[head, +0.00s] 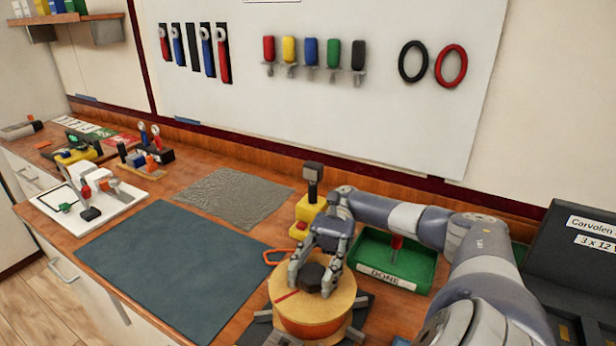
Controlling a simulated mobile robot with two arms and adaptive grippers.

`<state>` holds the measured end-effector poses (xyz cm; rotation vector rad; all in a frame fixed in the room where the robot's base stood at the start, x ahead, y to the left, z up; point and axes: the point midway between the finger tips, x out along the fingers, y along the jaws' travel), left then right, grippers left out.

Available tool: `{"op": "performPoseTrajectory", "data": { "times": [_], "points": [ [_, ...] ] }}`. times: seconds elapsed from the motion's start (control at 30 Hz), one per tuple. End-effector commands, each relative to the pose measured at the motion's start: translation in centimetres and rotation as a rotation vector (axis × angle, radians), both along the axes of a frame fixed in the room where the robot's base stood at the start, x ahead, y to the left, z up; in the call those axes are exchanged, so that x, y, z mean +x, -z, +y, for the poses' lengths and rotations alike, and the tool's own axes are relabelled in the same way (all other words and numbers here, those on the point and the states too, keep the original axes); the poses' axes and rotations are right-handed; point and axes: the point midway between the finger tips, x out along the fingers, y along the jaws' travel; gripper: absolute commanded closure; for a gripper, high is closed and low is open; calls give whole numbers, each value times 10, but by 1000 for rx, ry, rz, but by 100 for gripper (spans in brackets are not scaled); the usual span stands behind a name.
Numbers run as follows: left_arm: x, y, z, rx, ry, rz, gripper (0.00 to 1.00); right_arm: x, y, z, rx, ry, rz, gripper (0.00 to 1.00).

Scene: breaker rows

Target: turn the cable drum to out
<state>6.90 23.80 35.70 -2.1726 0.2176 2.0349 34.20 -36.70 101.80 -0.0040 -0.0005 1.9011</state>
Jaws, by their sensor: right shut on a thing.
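The cable drum (310,317) is a round wooden-coloured drum with a red line on its top. It stands on a dark base near the front of the bench, in the lower middle of the head view. A black knob (312,274) sits at the middle of its top. My right gripper (314,280) is over the drum with its fingers around the knob, shut on it. The fingers hide part of the knob and of the drum's top. No "out" marking can be read from here. My left gripper is not in view.
A green tray (390,283) labelled DONE, with a red-handled tool in it, stands right of the drum. A yellow device (305,215) stands behind. A dark case (580,250) is at the right. A dark blue mat (170,262) lies clear at the left.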

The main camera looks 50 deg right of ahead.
Motion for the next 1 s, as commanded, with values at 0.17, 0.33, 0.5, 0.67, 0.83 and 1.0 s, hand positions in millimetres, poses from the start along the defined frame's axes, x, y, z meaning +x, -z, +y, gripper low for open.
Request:
{"op": "performPoseTrajectory", "data": {
  "times": [0.17,0.33,0.5,0.67,0.83,1.0],
  "points": [
    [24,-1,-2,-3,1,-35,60,-1,1,1,2,-3,6,100],
    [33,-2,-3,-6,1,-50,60,-1,1,1,2,-4,7,100],
    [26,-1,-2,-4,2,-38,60,-1,1,1,2,-3,6,36],
    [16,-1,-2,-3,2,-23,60,-1,0,0,2,-3,4,36],
    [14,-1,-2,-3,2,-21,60,-1,-3,0,1,-2,3,36],
    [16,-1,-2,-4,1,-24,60,-1,-24,0,0,-3,0,36]
  ]
}}
